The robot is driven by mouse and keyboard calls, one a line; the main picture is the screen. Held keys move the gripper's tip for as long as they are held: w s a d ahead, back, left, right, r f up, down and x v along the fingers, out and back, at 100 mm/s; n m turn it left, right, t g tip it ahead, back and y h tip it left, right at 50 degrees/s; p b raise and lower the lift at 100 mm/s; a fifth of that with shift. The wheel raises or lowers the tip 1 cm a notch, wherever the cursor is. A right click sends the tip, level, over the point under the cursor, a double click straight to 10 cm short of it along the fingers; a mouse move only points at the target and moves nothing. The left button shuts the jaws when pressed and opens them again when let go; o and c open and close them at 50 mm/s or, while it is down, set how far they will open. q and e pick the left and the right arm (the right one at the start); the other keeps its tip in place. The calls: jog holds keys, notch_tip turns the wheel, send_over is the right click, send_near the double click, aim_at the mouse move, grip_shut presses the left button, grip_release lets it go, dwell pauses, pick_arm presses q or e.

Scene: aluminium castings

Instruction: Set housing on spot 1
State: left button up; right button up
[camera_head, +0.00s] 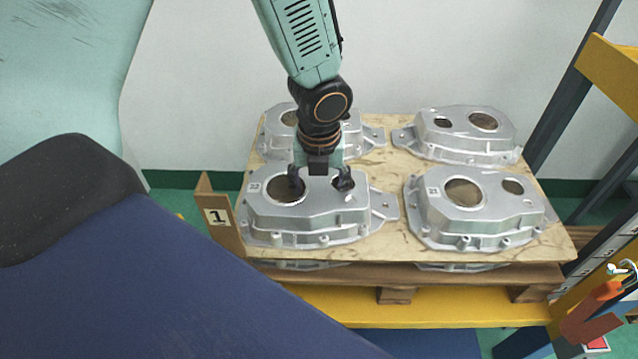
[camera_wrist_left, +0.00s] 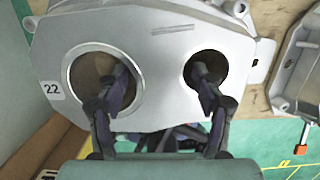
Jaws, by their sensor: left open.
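Four-cornered on a wooden board (camera_head: 395,190) lie silver aluminium housings with round openings. The front left housing (camera_head: 335,215) is beside an upright marker with the number 1 (camera_head: 217,217). My left gripper (camera_head: 320,181) is over this housing, open, its two dark fingers at the housing's two openings. In the left wrist view the fingers (camera_wrist_left: 161,88) reach over or into the large and the small opening of the housing (camera_wrist_left: 150,65), which bears the label 22. I cannot tell how deep they go or whether they touch. My right gripper is not in view.
Other housings lie at front right (camera_head: 475,207), back right (camera_head: 462,133) and back left (camera_head: 275,120), the last partly hidden by my arm. More castings show under the board, above a yellow support (camera_head: 400,308). A yellow and dark frame (camera_head: 610,72) stands at right.

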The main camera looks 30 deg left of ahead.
aim_at(319, 193)
pick_arm(q)
notch_tip(319, 193, up, 11)
jog(key=s+d+p, duration=0.1)
jog(key=p, duration=0.6)
jog(key=shift+s+r+p, duration=0.2)
jog(key=shift+p, duration=0.1)
jog(key=shift+f, duration=0.1)
